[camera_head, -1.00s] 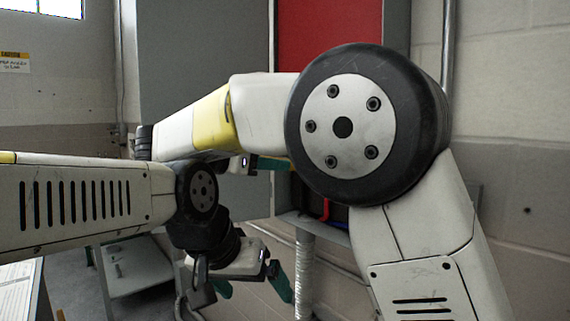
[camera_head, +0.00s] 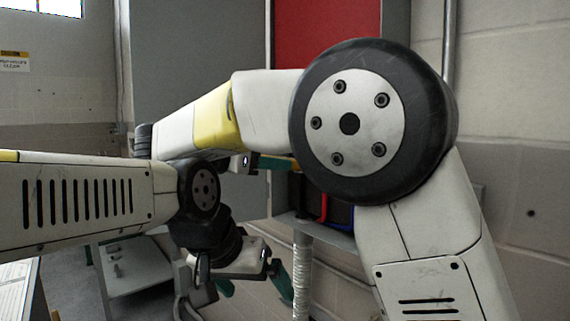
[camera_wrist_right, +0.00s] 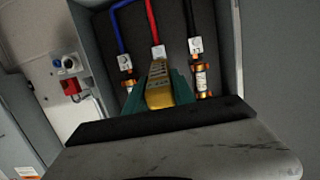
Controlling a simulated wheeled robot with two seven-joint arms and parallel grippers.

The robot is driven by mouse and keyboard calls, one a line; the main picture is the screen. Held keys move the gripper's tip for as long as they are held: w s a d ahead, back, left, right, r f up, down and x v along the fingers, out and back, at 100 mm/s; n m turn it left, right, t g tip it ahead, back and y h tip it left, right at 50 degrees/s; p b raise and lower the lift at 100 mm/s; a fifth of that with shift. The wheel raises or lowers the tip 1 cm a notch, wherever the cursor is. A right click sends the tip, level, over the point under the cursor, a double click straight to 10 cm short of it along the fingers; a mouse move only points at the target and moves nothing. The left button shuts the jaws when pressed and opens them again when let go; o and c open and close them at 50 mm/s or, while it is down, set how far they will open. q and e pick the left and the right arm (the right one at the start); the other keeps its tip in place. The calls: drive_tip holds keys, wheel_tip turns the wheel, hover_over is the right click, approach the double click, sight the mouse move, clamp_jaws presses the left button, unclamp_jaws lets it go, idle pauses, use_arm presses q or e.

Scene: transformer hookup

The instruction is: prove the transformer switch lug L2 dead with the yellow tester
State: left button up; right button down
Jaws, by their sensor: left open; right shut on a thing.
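The yellow tester (camera_wrist_right: 159,88) is held between the green fingers of my right gripper (camera_wrist_right: 163,82) in the right wrist view. Its far end points at the middle lug (camera_wrist_right: 158,52), under the red cable; whether they touch I cannot tell. Other lugs are under the blue cable (camera_wrist_right: 124,62) and the black cable (camera_wrist_right: 195,45). No L2 label is readable. In the head view, my right gripper (camera_head: 275,163) is partly hidden behind my arm, beside the open cabinet. My left gripper (camera_head: 254,287) is lower, open and empty, with green fingers spread.
The cabinet's side wall (camera_wrist_right: 225,60) stands close right of the lugs. Left of the cabinet is a wall with a red and grey socket unit (camera_wrist_right: 70,80). In the head view, a grey panel (camera_head: 195,60) stands behind, a conduit (camera_head: 302,270) runs below the cabinet, and a small table (camera_head: 135,270) stands lower left.

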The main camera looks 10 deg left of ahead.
drive_tip(key=shift+w+d, duration=0.35)
drive_tip(key=shift+w, duration=0.1)
idle(1.2)
